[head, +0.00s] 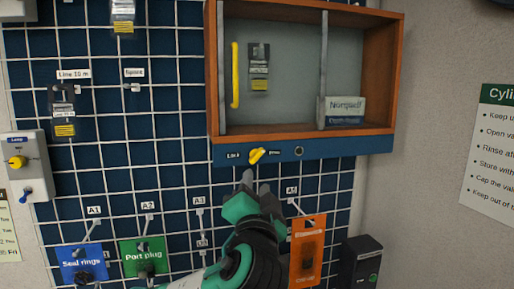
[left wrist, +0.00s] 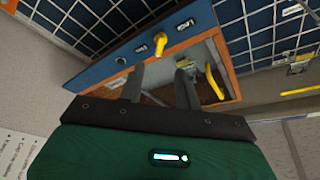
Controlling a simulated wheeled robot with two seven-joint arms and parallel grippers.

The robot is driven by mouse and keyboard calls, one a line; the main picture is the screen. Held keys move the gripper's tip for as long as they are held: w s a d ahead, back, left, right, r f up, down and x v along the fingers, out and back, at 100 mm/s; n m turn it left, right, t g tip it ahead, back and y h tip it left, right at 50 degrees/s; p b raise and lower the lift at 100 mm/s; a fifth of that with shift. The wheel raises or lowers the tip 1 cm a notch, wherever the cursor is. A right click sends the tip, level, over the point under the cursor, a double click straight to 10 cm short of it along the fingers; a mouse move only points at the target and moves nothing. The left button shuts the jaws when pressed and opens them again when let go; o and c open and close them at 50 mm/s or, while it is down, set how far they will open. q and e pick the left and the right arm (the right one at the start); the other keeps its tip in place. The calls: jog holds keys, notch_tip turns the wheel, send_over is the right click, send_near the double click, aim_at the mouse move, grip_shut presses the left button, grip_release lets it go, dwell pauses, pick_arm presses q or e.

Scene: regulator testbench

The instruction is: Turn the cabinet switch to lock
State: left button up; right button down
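The cabinet switch is a small yellow knob (head: 257,155) on the blue strip under the wooden cabinet (head: 300,138). A "Lock" label (head: 233,155) is left of it, and another label, too small to read surely, is on its right. The knob lies slanted between them. My left gripper (head: 262,180) is just below the knob, its fingers apart with nothing between them. In the left wrist view the picture is turned over; the knob (left wrist: 161,43) is beyond the open fingers (left wrist: 158,74), apparently not touched. My right gripper is out of view.
The cabinet holds a yellow bar handle (head: 235,75), a packaged item (head: 259,68) and a box (head: 344,110). A dark round lock (head: 299,151) is right of the knob.

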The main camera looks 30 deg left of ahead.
aim_at(257, 158)
pick_arm(q)
jog(key=p+x, duration=0.6)
jog(key=x, duration=0.2)
jog(key=shift+w+a+r, duration=0.15)
jog(key=shift+w+a, duration=0.05)
jog(key=shift+w, duration=0.05)
jog(key=shift+w+a+p, duration=0.25)
jog(key=shift+w+p, duration=0.15)
jog(key=shift+w, duration=0.05)
grip_shut()
